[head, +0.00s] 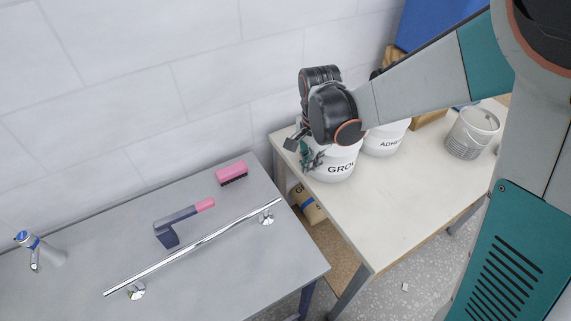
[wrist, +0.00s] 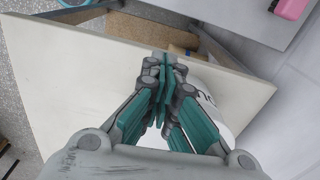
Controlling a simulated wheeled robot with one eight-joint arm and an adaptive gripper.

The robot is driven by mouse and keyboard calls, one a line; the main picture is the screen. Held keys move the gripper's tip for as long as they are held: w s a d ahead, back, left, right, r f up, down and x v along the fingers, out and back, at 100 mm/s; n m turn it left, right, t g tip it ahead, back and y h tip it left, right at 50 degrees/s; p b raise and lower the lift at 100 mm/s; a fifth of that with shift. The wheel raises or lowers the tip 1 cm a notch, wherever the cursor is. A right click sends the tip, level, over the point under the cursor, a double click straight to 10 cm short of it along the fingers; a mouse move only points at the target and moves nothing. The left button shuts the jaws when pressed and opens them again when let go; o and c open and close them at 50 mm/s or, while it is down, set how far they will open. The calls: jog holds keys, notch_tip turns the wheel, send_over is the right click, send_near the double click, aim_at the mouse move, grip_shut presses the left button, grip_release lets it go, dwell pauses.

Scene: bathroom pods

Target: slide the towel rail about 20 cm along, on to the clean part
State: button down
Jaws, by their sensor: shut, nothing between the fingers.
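The towel rail (head: 192,246) is a long chrome bar with a round mount near each end. It lies at a slant on the grey bench (head: 90,225) in the head view, its right end near the bench's right side. I cannot tell which part of the bench is clean. My gripper (head: 308,158) is away from the rail, up and to the right, in front of the white tub marked GRO (head: 338,168). In the wrist view my gripper (wrist: 163,70) is shut and empty, its teal fingers together. The rail is not in the wrist view.
A pink brush (head: 232,171) and a pink-handled tool (head: 180,220) lie behind the rail. The pale table (head: 385,205) holds a second tub (head: 385,140) and a metal bucket (head: 470,135). A gap separates bench and table.

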aim_at(230, 225)
jog(key=s+a+f+b, duration=0.1)
jog(key=a+f+b, duration=0.3)
jog(key=f, duration=0.6)
jog(key=shift+s+a+f, duration=0.25)
jog(key=shift+s+a, duration=0.15)
jog(key=s+a, duration=0.3)
jog(key=a, duration=0.2)
jog(key=s+a+b, duration=0.1)
jog(key=s+a, duration=0.3)
jog(key=a, duration=0.2)
jog(key=s+a, duration=0.4)
jog(key=a, duration=0.1)
jog(key=shift+s+a+b, duration=0.15)
jog(key=shift+a+b, duration=0.1)
jog(key=shift+b, duration=0.15)
jog(key=shift+d, duration=0.1)
